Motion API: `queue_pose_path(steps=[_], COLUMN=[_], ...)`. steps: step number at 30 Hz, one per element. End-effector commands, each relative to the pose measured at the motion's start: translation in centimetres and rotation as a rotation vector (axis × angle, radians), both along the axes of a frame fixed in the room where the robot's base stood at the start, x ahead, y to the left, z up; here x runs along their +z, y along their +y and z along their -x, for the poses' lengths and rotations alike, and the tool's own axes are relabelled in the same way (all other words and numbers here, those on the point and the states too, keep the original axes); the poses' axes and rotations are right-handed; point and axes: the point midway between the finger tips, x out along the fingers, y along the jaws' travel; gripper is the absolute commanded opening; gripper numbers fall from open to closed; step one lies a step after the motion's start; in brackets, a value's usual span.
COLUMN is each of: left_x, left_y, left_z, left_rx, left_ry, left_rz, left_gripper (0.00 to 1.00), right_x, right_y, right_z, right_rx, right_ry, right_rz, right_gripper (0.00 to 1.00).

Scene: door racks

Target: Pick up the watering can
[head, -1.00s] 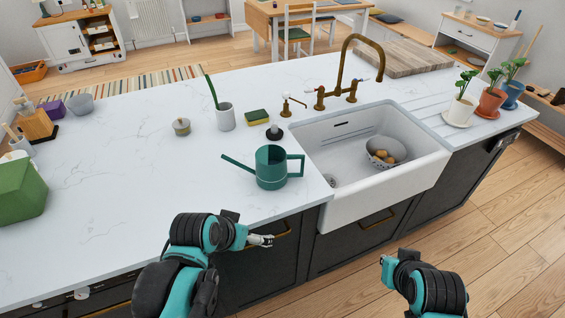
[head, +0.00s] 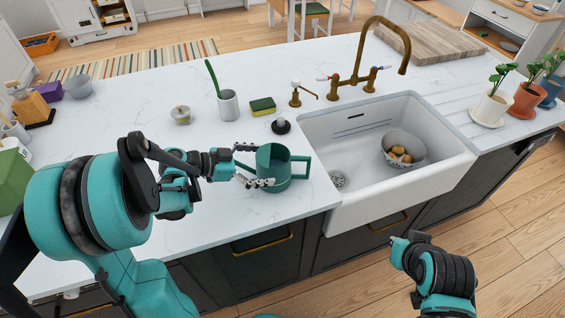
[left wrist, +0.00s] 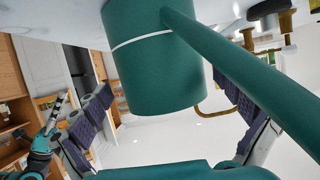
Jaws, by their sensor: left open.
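The green watering can (head: 281,177) stands upright on the white counter, left of the sink, its handle to the right. My left gripper (head: 247,165) is open at its left side, one finger at the far side and one at the near side. In the left wrist view the can's body (left wrist: 150,75) fills the upper middle, and its long spout runs down to the right. The fingers of the left gripper (left wrist: 165,95) show on either side of the can there; whether they touch it I cannot tell.
The white sink (head: 345,207) with a colander (head: 404,150) in it is right of the can. Behind the can are a black stopper (head: 281,126), a sponge (head: 263,106) and a cup (head: 228,106). A small lidded pot (head: 181,115) stands further left.

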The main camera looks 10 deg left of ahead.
Motion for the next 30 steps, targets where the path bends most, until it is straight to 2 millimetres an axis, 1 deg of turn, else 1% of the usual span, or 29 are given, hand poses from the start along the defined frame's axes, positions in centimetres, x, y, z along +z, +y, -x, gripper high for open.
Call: queue_pose_path(steps=[8, 12, 15, 18, 24, 26, 27, 29, 30], left_x=[-1.6, -2.6, -2.9, -3.0, -2.9, -2.9, -2.9, -2.9, -2.9], left_y=[-2.4, -4.0, -4.8, -5.2, -5.2, -5.2, -5.2, -5.2, -5.2], left_z=[-1.9, -3.4, -4.0, -4.2, -4.3, -4.3, -4.3, -4.3, -4.3], left_rx=[-0.002, -0.002, 0.000, 0.001, 0.003, 0.003, 0.002, 0.002, 0.002], left_ry=[0.000, 0.002, 0.001, 0.002, 0.003, 0.003, 0.001, 0.002, 0.002], left_rz=[-0.001, -0.001, -0.002, -0.002, -0.002, -0.002, -0.002, -0.002, -0.002], left_gripper=[1.00, 1.00, 1.00, 1.00, 1.00, 0.84, 0.74, 0.58, 0.47], right_x=[-1.5, -2.5, -2.8, -2.8, -2.8, -2.8, -2.8, -2.8, -2.8], right_y=[0.0, 0.0, 0.0, 0.0, 0.0, 0.0, 0.0, 0.0, 0.0], right_z=[0.1, 0.1, 0.1, 0.1, 0.1, 0.1, 0.1, 0.1, 0.1], right_rx=[0.000, 0.000, 0.000, 0.000, 0.000, 0.000, 0.000, 0.000, 0.000], right_ry=[0.001, 0.001, 0.000, 0.000, 0.000, 0.000, 0.000, 0.000, 0.000], right_rz=[0.000, 0.000, 0.000, 0.000, 0.000, 0.000, 0.000, 0.000, 0.000], right_gripper=[0.00, 0.00, 0.00, 0.00, 0.00, 0.00, 0.00, 0.00, 0.00])
